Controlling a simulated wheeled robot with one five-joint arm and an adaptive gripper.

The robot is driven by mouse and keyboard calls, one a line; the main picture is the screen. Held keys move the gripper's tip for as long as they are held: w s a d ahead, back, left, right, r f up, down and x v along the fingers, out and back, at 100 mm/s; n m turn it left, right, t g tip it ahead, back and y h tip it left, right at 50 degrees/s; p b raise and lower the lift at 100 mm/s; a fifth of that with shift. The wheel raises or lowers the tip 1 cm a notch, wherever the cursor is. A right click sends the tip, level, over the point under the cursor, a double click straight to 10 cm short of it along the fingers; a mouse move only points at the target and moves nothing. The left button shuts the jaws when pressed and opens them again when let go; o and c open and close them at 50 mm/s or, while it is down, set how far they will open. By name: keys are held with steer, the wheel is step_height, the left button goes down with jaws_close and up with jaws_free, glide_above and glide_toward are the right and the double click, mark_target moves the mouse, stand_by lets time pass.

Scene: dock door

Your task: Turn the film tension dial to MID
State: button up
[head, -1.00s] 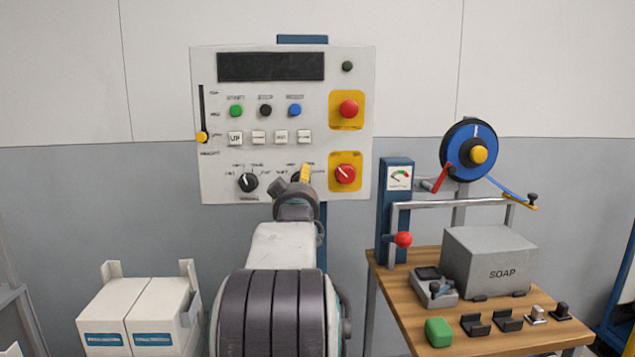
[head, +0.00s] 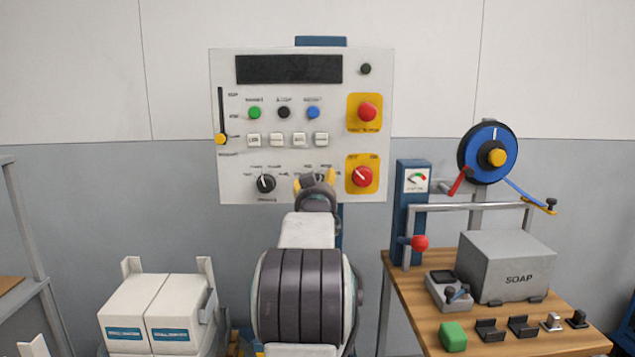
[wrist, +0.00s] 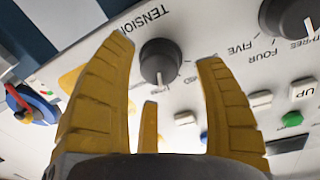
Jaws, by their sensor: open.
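The film tension dial (wrist: 159,62) is a dark round knob on the white control panel (head: 228,90). In the wrist view it sits between my yellow fingers, under the upside-down word TENSION. Its white mark points to the bottom of that picture; a small label to its lower right is hard to read. In the head view my gripper (head: 315,180) hides this dial. My gripper (wrist: 164,52) is open, with a finger on each side of the dial and a third finger below it. I cannot tell whether any finger touches it.
A second black dial (head: 265,183) with number words is beside it. A red knob on a yellow plate (head: 361,176) is close on the right. Push buttons (head: 287,139) are above. A wooden table (head: 402,290) with a soap box (head: 505,265) stands right; white cartons (head: 178,300) stand left.

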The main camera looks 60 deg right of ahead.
steer(key=shift+x, duration=0.9)
steer(key=shift+c, duration=0.2)
steer(key=c, duration=1.2)
